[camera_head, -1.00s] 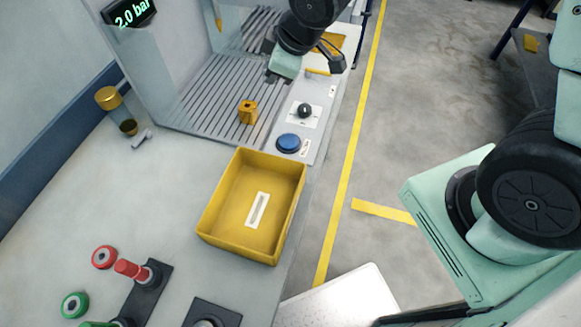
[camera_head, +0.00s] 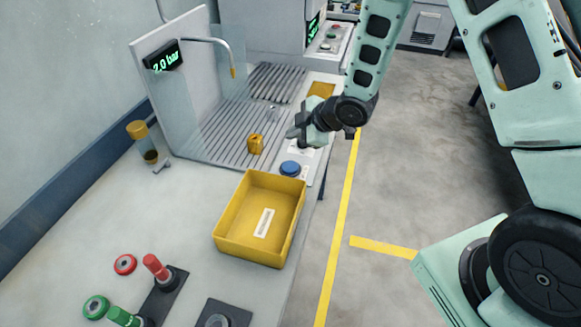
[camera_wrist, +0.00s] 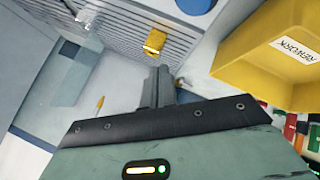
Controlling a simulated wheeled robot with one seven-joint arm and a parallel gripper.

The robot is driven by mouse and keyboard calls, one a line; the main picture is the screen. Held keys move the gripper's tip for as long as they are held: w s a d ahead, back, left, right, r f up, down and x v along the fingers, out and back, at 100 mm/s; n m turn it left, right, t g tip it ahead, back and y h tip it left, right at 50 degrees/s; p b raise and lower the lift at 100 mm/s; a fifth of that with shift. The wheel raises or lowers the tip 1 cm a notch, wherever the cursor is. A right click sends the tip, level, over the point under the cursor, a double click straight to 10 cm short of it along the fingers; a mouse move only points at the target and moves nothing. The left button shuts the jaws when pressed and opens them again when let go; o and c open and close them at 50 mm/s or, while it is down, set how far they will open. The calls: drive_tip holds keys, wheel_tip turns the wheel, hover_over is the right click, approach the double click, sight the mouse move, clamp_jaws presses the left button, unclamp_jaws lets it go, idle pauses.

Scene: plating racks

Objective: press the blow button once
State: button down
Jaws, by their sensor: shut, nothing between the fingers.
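The blue round button (camera_head: 290,168) sits on the light control strip at the front of the grooved blow station. It also shows at the top edge of the wrist view (camera_wrist: 195,5). Its cap looks raised. My gripper (camera_head: 293,133) is above the strip, just beyond the button in the head view and apart from it. Its fingers (camera_wrist: 157,73) are together, with nothing between them. The black knob beside the button is hidden behind my gripper in the head view. The display (camera_head: 164,58) reads 2.0 bar.
A yellow bin (camera_head: 228,243) stands close in front of the button. A small yellow block (camera_head: 255,144) sits on the grooved plate (camera_head: 225,140). A bent nozzle (camera_head: 233,72) and clear guard rise over the plate. Red and green parts stand at the near left.

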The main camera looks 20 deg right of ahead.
sight(294, 167)
drive_tip(key=shift+f+b, duration=3.4)
drive_tip(key=shift+f, duration=1)
drive_tip(key=shift+f+b, duration=0.4)
drive_tip(key=shift+b, duration=0.05)
drive_tip(key=shift+f+b, duration=0.45)
drive_tip(key=shift+f, duration=0.05)
drive_tip(key=shift+r+p, duration=0.65)
drive_tip(key=shift+r, duration=0.3)
drive_tip(key=shift+r+p, duration=1.85)
drive_tip(key=shift+r, duration=0.7)
